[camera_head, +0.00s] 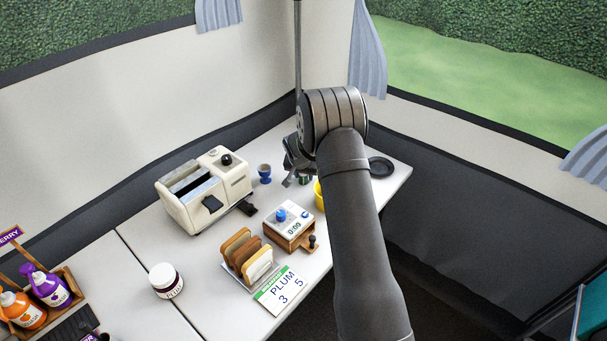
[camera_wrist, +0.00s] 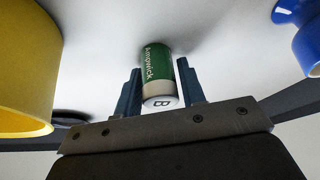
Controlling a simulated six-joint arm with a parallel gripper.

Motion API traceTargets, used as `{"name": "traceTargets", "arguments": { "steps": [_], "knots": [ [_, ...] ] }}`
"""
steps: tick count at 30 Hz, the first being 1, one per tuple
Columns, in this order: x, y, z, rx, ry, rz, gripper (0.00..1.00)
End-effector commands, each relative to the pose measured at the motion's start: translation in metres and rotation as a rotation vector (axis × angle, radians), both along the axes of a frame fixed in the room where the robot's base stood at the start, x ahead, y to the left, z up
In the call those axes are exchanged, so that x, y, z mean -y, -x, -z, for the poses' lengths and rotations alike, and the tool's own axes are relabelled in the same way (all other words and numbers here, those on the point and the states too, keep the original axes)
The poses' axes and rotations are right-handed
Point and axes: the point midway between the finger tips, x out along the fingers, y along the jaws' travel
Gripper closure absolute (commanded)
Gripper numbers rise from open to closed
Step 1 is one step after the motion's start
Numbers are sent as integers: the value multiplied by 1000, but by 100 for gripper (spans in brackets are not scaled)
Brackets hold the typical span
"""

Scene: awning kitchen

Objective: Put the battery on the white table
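The battery (camera_wrist: 158,72) is a small green cylinder with a pale band, the word Ampwick and a B on its near end. In the wrist view it stands on the white table (camera_wrist: 105,35), with a dark shadow beside it. My gripper (camera_wrist: 159,82) is open, with one blue-grey finger on each side of the battery and a gap showing on both sides. In the head view my gripper (camera_head: 294,180) is low over the white table (camera_head: 225,255), partly hidden by my arm. A bit of green (camera_head: 305,180) shows just beside it.
A yellow container (camera_head: 319,195) and a blue egg cup (camera_head: 264,173) stand close to the gripper. A cream toaster (camera_head: 203,188), a timer box (camera_head: 288,228), a toast rack (camera_head: 247,262) and a dark dish (camera_head: 381,166) are also on the table.

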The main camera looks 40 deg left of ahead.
Motion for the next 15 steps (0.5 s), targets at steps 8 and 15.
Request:
{"name": "traceTargets", "arguments": {
  "steps": [8, 15],
  "knots": [
    [0, 0, 0, 0, 0, 0, 49],
    [1, 3, -12, 0, -1, 0, 49]
  ]
}}
